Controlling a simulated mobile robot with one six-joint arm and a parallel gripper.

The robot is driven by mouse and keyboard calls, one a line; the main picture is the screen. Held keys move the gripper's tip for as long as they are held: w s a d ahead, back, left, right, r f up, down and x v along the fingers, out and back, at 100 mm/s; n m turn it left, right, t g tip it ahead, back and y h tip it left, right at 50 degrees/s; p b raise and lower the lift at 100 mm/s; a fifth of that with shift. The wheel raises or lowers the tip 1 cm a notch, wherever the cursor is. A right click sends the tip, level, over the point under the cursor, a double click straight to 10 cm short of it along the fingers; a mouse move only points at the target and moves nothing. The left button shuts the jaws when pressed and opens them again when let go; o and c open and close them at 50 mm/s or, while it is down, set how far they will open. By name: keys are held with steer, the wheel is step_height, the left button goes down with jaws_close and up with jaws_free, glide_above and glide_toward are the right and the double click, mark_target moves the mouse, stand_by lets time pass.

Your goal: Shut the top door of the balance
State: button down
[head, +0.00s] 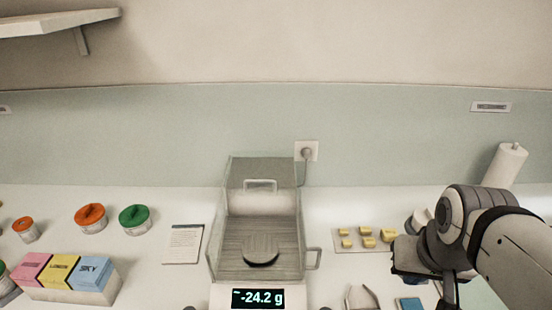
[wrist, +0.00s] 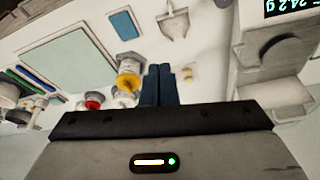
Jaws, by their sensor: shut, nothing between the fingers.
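The balance (head: 230,296) stands at the middle of the bench in the head view, its display reading -24.2 g. Its clear chamber shows a round pan (head: 261,250) inside. The top door (head: 262,170) with its pale handle (head: 260,184) appears at the back of the chamber top, and the front part of the top looks open. Another handle (head: 313,258) sticks out at the right side. In the wrist view part of the balance (wrist: 262,85) shows at the right. My gripper (wrist: 158,72) is shut and empty, to the right of the balance in the head view, apart from it.
Yellow blocks on a sheet (head: 367,238) lie right of the balance, near my arm. A paper card (head: 183,243), lidded jars (head: 135,218) and coloured boxes (head: 68,275) stand to the left. A paper roll (head: 504,165) stands at back right. A plug socket (head: 306,151) is behind.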

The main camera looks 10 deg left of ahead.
steer(key=w+a+r+n+b, duration=0.1)
steer(key=w+a+r, duration=0.2)
steer(key=w, duration=0.3)
steer(key=w+a+r, duration=0.3)
steer(key=w+a, duration=0.1)
steer(key=w, duration=0.2)
steer(key=r+n+y+b, duration=0.1)
steer(key=n+b, duration=0.1)
steer(key=b, duration=0.1)
glide_above(261, 189)
steer(key=x, duration=0.4)
steer(key=w+p+x, duration=0.1)
steer(key=x, duration=0.4)
steer(key=shift+w+a+r, duration=0.1)
steer(key=shift+w, duration=0.1)
steer(key=shift+s+f, duration=0.2)
steer(key=shift+s, duration=0.15)
steer(key=s, duration=0.2)
steer(key=shift+s+d+f+p, duration=0.15)
steer(key=shift+s+d+p, duration=0.2)
steer(key=shift+s+d, duration=0.05)
steer(key=shift+s+f, duration=0.1)
steer(key=shift+f, duration=0.1)
